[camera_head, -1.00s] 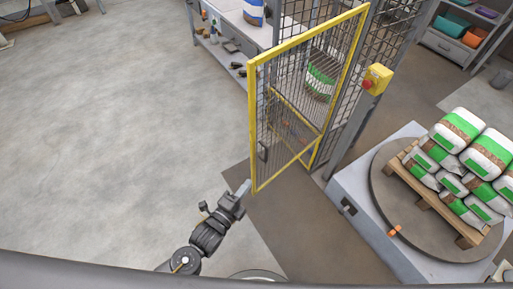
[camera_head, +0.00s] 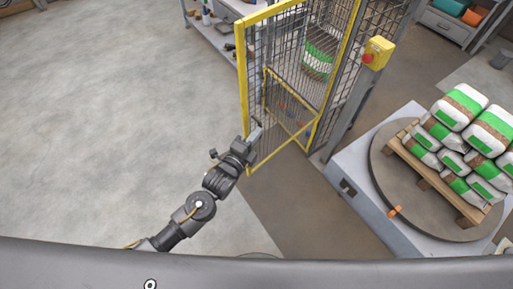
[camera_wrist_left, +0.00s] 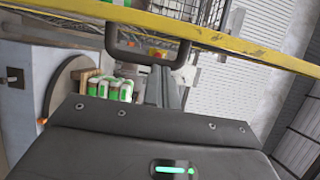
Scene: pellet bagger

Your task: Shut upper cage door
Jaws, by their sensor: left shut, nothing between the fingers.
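The cage door (camera_head: 243,75) is a wire-mesh panel in a yellow frame. It stands open, its free edge to the left, swung out from the cage posts on the right. My left gripper (camera_head: 257,132) is shut and empty at the lower part of that free edge, overlapping it in the head view; contact cannot be told. In the left wrist view, the dark loop handle (camera_wrist_left: 111,38) hangs below the yellow frame bar (camera_wrist_left: 215,38), just beyond the closed fingers (camera_wrist_left: 163,88). In the head view my gripper hides the handle. My right gripper is not in view.
A yellow box with a red button (camera_head: 378,53) sits on a post right of the door. A turntable (camera_head: 388,190) bears a pallet with several green-and-white sacks (camera_head: 460,105). A sack (camera_head: 318,62) stands inside the cage. The floor at left is clear.

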